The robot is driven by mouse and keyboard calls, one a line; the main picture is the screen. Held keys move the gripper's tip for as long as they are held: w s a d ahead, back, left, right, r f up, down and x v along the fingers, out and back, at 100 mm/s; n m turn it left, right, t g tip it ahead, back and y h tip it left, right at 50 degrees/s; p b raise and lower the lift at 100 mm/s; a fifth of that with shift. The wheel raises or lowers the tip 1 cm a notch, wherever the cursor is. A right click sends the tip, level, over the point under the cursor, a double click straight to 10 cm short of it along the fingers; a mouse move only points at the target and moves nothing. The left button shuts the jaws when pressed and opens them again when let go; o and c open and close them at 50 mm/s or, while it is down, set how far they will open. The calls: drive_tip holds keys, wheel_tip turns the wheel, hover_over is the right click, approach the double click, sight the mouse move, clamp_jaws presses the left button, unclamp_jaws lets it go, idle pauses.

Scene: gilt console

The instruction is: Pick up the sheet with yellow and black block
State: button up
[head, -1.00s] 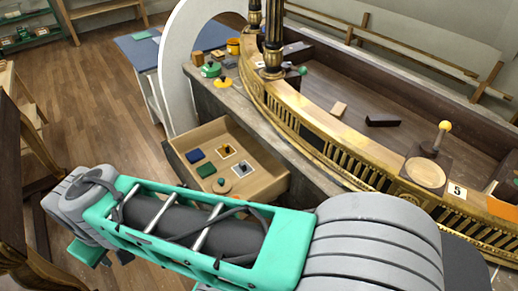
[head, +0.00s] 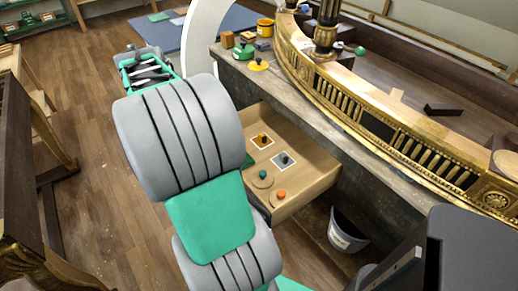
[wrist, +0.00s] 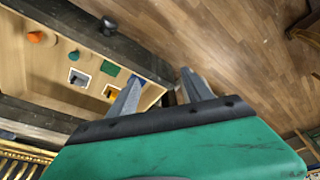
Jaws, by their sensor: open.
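The white sheet with the yellow and black block (head: 262,140) lies in the open wooden drawer, beside a similar sheet with a grey block (head: 283,159). In the wrist view the yellow and black block's sheet (wrist: 111,93) is partly covered by my left finger, and the grey block's sheet (wrist: 79,77) is left of it. My gripper (wrist: 160,76) is open and empty, with its fingers apart. It appears above the drawer's end, the left finger over the drawer and the right one over its dark edge and the floor. The head view does not show my fingertips.
The gilt console (head: 400,150) stands alongside. A bucket (head: 346,232) is below.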

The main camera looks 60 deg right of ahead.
drive_tip(key=s+d+f+m+g+b, duration=0.1)
drive_tip(key=s+d+f+m, duration=0.15)
drive_tip(key=d, duration=0.35)
drive_tip(key=s+d+f+m+b, duration=0.1)
drive_tip(key=s+d+f+m, duration=0.1)
drive_tip(key=d+f, duration=0.3)
drive_tip(key=m+g+b, duration=0.1)
drive_tip(key=m+g, duration=0.1)
drive_tip(key=m, duration=0.3)
approach(262, 136)
drive_tip(key=f, duration=0.1)
drive_tip(key=x, duration=0.4)
drive_tip(key=b+x, duration=0.1)
drive_tip(key=x, duration=0.3)
drive_tip(key=shift+d+r, duration=0.1)
drive_tip(key=shift+d, duration=0.1)
clamp_jaws()
